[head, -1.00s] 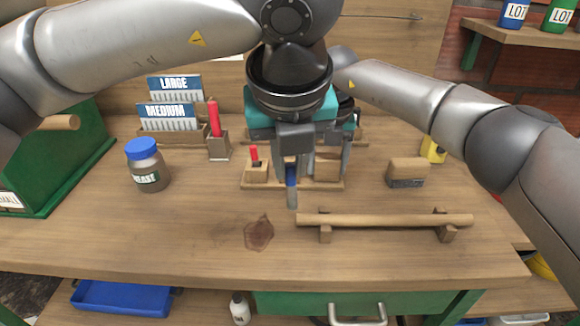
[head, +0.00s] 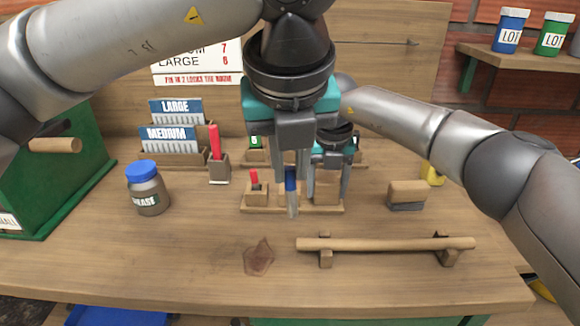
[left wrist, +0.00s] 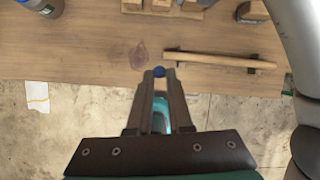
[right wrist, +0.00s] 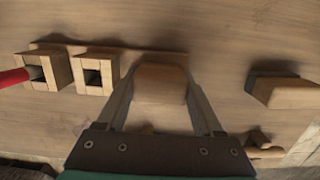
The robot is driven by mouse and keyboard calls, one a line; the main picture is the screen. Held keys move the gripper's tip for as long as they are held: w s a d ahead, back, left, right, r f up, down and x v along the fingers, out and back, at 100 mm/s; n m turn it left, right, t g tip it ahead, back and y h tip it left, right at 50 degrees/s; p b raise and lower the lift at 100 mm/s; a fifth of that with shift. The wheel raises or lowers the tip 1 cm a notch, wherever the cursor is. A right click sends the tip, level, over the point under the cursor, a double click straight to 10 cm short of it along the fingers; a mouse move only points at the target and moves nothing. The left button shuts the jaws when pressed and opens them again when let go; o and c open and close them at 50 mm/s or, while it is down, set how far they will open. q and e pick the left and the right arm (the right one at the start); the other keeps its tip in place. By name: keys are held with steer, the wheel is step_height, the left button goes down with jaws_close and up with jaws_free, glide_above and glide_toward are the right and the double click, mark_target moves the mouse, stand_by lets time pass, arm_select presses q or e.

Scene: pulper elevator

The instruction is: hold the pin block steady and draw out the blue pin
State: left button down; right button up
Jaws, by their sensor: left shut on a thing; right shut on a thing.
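The pin block is a wooden base (head: 330,210) with small square sockets and a larger wooden grip piece (head: 327,188). My right gripper (right wrist: 160,100) is shut on that grip piece, with a finger on each side. A red pin (right wrist: 14,77) stands in one socket (right wrist: 58,72). The neighbouring socket (right wrist: 110,72) shows an empty dark hole. My left gripper (head: 291,180) is shut on the blue pin (head: 291,180), whose grey shank points down in front of the block. The blue end also shows between its fingertips in the left wrist view (left wrist: 158,72).
A wooden rod (head: 380,244) lies on two supports in front of the block. A blue-lidded jar (head: 148,190) and a red-handled tool in a holder (head: 215,142) stand at the left. A brush-like block (head: 407,194) lies at the right. The front middle is clear apart from a stain.

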steer(key=o, duration=1.5)
